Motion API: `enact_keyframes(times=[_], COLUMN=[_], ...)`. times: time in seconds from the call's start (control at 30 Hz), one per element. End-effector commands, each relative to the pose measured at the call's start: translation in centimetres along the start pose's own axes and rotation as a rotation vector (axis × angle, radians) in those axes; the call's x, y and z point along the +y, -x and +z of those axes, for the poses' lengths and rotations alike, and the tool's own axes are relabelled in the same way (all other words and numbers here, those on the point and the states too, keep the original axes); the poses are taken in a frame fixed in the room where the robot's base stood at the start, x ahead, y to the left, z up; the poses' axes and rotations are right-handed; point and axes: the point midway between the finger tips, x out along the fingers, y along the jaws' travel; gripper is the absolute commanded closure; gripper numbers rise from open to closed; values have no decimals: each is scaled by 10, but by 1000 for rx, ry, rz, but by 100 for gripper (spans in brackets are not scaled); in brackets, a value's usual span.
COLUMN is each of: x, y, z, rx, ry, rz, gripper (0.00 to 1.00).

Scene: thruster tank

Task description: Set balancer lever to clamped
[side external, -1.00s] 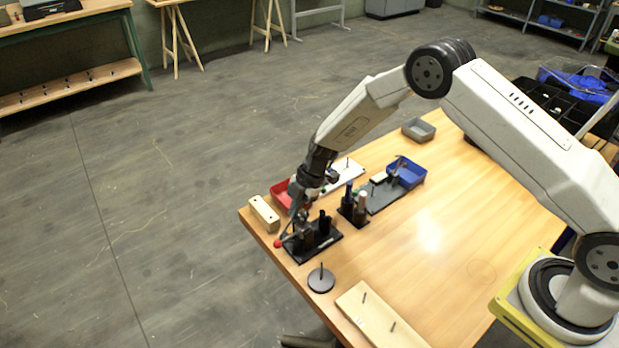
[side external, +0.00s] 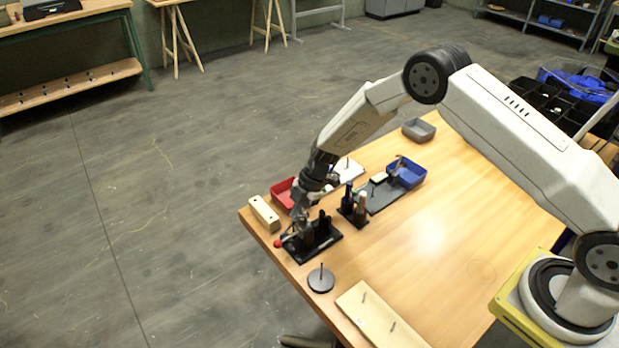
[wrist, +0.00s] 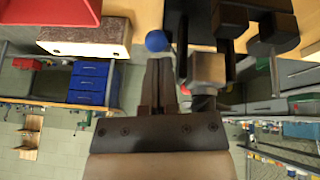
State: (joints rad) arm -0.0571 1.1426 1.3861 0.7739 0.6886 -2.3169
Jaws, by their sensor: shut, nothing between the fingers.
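The black fixture (side external: 325,243) stands near the table's front left corner, with dark upright posts on its base. A red ball knob (side external: 278,244) sticks out at its left end on a thin rod, which looks like the lever. My gripper (side external: 301,222) is over the left part of the fixture, pointing down, and partly hides it. In the wrist view my gripper's fingers (wrist: 159,68) are shut and empty. A blue ball (wrist: 157,41) shows close to their tips, and a grey metal block (wrist: 207,68) stands to their right. I cannot tell whether anything touches, or the lever's exact setting.
A wooden block (side external: 264,213) and a red bin (side external: 281,194) lie close by on the left. A second dark holder with bottle-like pieces (side external: 354,205) stands behind right. A grey disc with a pin (side external: 321,280) lies in front. The table's right middle is clear.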

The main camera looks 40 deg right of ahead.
Motion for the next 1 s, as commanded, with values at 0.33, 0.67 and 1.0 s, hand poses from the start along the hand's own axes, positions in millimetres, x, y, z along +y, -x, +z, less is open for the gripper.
enact_keyframes(times=[0.33, 0.67, 1.0], x=[0, 0, 0], y=[-2, 0, 21], z=[-3, -6, -27], rx=[0, 0, 0], ry=[0, 1, 2], rz=[0, 0, 1], gripper=[100, 100, 100])
